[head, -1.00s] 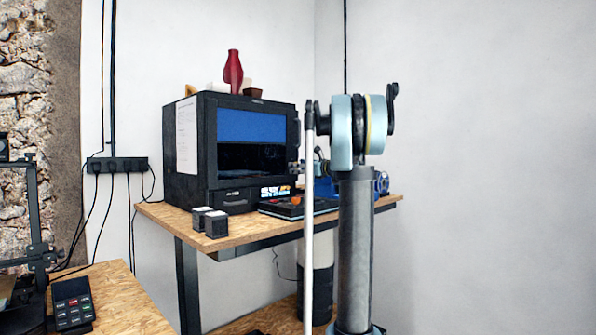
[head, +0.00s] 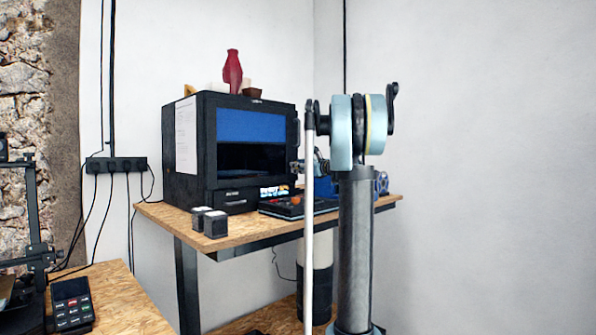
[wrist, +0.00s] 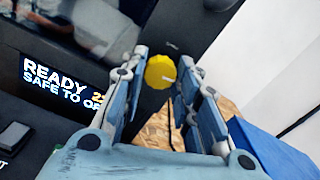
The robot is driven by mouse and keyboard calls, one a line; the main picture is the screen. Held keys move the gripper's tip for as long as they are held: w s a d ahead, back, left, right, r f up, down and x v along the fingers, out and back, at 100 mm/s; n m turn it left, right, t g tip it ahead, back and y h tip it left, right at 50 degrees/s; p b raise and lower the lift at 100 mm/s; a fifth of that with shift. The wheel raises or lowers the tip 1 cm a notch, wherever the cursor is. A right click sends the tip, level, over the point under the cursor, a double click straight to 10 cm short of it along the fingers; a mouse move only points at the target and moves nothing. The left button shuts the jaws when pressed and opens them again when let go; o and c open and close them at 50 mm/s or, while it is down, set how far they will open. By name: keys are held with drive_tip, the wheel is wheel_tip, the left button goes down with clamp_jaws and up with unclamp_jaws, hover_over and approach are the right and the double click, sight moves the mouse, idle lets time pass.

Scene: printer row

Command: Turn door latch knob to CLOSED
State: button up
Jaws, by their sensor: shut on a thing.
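The yellow, scalloped latch knob (wrist: 160,72) sits on the dark front of the printer in the wrist view, between my fingertips. My gripper (wrist: 161,68) is shut on the knob, one blue-grey finger on each side. My gripper (head: 296,166) shows small at the printer's right front edge there, partly hidden by my arm.
The lit screen (wrist: 62,85) shows "READY" and "SAFE TO OP", cut off. A blue object (wrist: 270,150) lies to the right in the wrist view. A red vase (head: 233,70) stands on the printer. Two small dark blocks (head: 210,222) sit on the bench (head: 165,215).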

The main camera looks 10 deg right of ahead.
drive_tip(key=shift+s+a+f+n, duration=0.1)
drive_tip(key=shift+n, duration=8.4)
drive_tip(key=o, duration=1.1)
drive_tip(key=v, duration=1.1)
drive_tip(key=shift+s+d, duration=0.25)
drive_tip(key=shift+d, duration=0.05)
